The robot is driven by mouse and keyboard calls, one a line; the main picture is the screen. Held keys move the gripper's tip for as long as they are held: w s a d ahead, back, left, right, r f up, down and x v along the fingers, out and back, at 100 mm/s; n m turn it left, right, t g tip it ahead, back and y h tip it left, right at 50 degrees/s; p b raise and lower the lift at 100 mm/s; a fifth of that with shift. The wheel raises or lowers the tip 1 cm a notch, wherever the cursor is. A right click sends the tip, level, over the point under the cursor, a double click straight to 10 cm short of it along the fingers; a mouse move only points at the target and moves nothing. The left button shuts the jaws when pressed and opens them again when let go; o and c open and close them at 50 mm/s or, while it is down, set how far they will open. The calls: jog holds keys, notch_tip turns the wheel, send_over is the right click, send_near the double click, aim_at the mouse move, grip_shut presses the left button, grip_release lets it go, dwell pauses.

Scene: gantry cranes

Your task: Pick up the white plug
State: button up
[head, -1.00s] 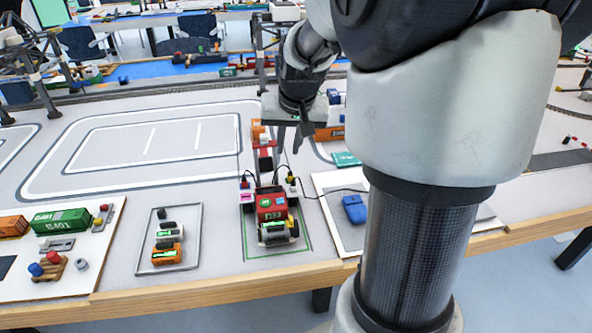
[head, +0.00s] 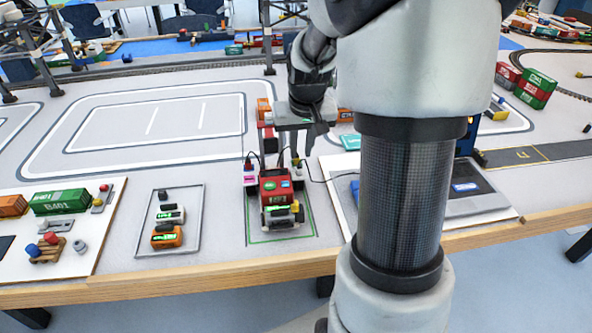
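A red wheeled toy vehicle (head: 275,188) stands inside a green outlined rectangle on the table. A small pale block (head: 250,181) with a dark cable end on top is at its left rear, and another cabled piece (head: 298,172) is at its right rear. I cannot tell which small piece is the white plug. My gripper (head: 296,154) points down just behind the vehicle, near the right cabled piece. Its two fingers are apart, and I see nothing held between them. How high they are above the pieces is unclear.
A grey tray (head: 199,225) with small blocks lies left of the vehicle. A white board (head: 98,247) with a green container (head: 60,201) is farther left. A laptop (head: 465,190) sits on a pale mat at right. My arm hides part of that mat. A black cable runs rightward from the vehicle.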

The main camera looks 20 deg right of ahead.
aim_at(299, 165)
jog(key=x, duration=0.1)
jog(key=b+x, duration=0.1)
jog(key=x, duration=0.2)
jog(key=shift+s+a+f+b, duration=0.15)
jog(key=shift+s+f+b, duration=0.15)
jog(key=shift+f, duration=0.2)
jog(key=shift+w+f, duration=0.2)
jog(key=shift+f, duration=0.1)
grip_shut()
notch_tip(299, 165, up, 10)
jog(key=p, duration=0.2)
jog(key=shift+p, duration=0.3)
jog(key=w+d+p, duration=0.2)
jog(key=d, duration=0.6)
jog(key=w+d+p, duration=0.3)
jog(key=d, duration=0.6)
